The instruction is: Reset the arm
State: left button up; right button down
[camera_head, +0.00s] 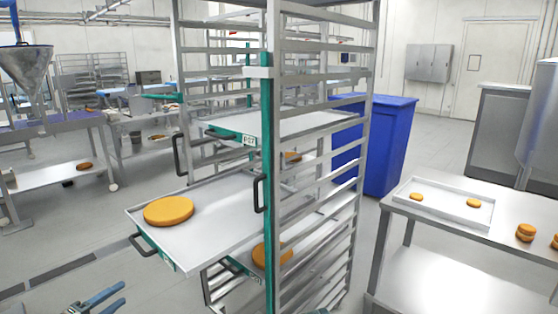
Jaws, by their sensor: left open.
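My left gripper (120,293) shows at the bottom left edge of the head view, with two blue fingers spread apart. It is open with nothing between the fingers, in front of the rack and lower in the picture than the pulled-out tray. The rest of my left arm is cut off by the frame. A metal rack (273,150) with green uprights stands in the middle. A tray (225,215) sticks out of it to the left, carrying a large orange round (168,211).
Another tray (300,122) sits higher in the rack; a lower orange round (262,255) is partly hidden. At right, a steel table (455,265) holds a white tray (440,206) with two small rounds. A blue bin (385,150) stands behind the rack.

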pick_arm(q)
jog(key=w+d+f+m+g+h, duration=0.1)
jog(key=d+f+m+g, duration=0.4)
jog(key=d, duration=0.7)
jog(key=w+d+f+m+g+h, duration=0.2)
jog(key=d+f+m+g, duration=0.4)
jog(key=d, duration=0.6)
jog(key=s+d+f+m+g+y, duration=0.25)
jog(key=s+d+y, duration=0.2)
jog(key=d, duration=0.25)
jog(key=s+d+f+m+g+y, duration=0.2)
jog(key=s+d+f+m+y, duration=0.25)
jog(key=d, duration=0.35)
notch_tip(320, 180, up, 13)
jog(key=p, duration=1.3)
jog(key=shift+h, duration=0.3)
